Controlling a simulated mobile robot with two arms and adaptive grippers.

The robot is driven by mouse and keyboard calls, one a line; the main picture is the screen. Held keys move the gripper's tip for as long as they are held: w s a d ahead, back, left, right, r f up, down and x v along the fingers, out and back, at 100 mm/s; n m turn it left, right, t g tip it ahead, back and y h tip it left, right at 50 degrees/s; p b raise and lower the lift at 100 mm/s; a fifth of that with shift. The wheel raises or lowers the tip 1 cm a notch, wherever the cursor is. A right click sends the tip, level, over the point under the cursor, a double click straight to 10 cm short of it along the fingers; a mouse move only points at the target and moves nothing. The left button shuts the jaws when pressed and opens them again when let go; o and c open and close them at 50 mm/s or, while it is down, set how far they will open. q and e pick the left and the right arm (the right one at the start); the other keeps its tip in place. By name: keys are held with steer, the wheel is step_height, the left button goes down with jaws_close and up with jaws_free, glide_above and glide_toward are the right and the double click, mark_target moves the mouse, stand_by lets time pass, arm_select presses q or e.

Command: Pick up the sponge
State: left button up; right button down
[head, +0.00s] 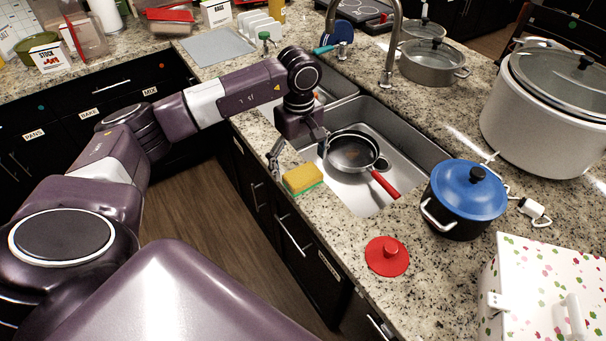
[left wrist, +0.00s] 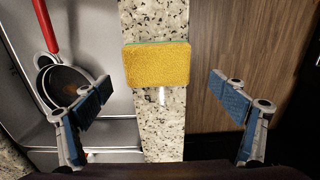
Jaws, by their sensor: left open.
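The sponge (head: 303,178) is yellow with a green underside. It lies on the narrow granite strip at the front edge of the sink. In the left wrist view the sponge (left wrist: 157,65) sits beyond the fingertips, centred between them. My left gripper (head: 297,150) is open and empty, just behind the sponge in the head view. Its two blue-padded fingers (left wrist: 165,98) stand wide apart in the left wrist view, one on each side of the granite strip. The gripper does not touch the sponge in that view. My right gripper is not in view.
The sink (head: 405,150) holds a pan with a red handle (head: 384,184) close to the sponge. A red lid (head: 387,255) and a blue-lidded pot (head: 467,190) stand on the counter to the right. The tap (head: 391,50) rises behind the sink. Wooden floor lies below the counter edge.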

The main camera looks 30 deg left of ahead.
arm_select(q)
step_height(320, 180, down, 3)
steer(key=shift+w+d+f+p, duration=0.1)
steer(key=shift+w+f+p, duration=0.05)
steer(key=shift+p, duration=0.55)
steer(key=shift+f, duration=0.25)
steer(key=c, duration=1.1)
steer(key=shift+r, duration=0.1)
steer(key=shift+w+r+b, duration=0.1)
steer(key=shift+r+b, duration=0.2)
steer(key=shift+r, duration=0.2)
step_height(320, 180, up, 10)
steer(key=b, duration=0.3)
step_height(320, 180, up, 8)
steer(key=f, duration=0.1)
glide_above(301, 171)
steer(key=shift+r+b, duration=0.35)
steer(key=shift+r, duration=0.6)
